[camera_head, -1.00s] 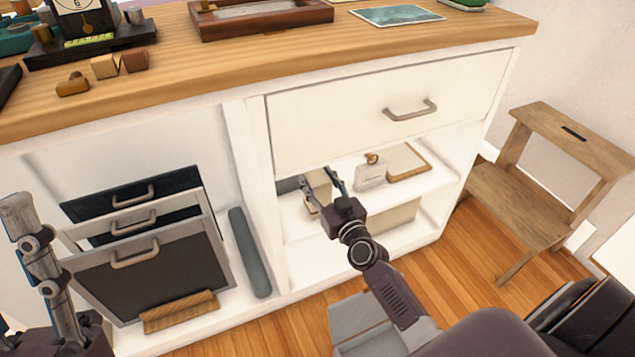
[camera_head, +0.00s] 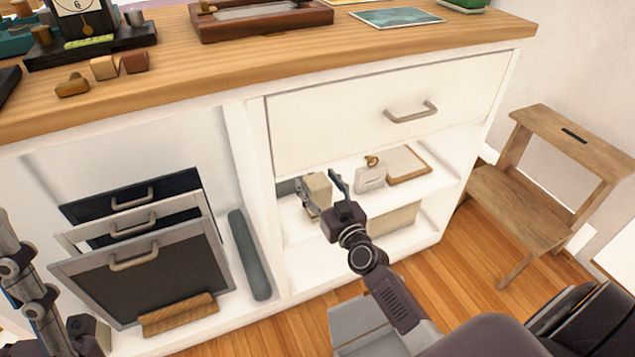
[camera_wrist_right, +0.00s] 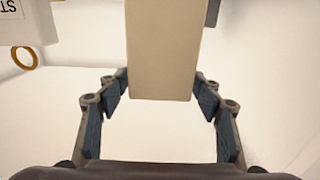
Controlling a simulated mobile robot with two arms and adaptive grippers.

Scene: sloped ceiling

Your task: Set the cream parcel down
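The cream parcel (camera_head: 317,189) stands upright on the upper shelf of the open cabinet bay (camera_head: 290,232), under the drawer. My right gripper (camera_head: 318,180) reaches in with its fingers spread on either side of the parcel. A gap shows between the parcel and the right-hand finger. In the right wrist view the parcel (camera_wrist_right: 160,50) rises between the open fingers (camera_wrist_right: 162,95), its near bottom edge just past the pads. Its base contact is hard to see. My left gripper (camera_head: 50,300) is partly in view at the lower left, and its opening cannot be judged.
A white tagged item with a ring (camera_head: 370,177) and a wood-edged board (camera_head: 408,165) are right of the parcel. A beige box (camera_head: 398,217) is on the lower shelf. The drawer front (camera_head: 390,105) overhangs the bay. A wooden step stool (camera_head: 535,200) stands at right.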

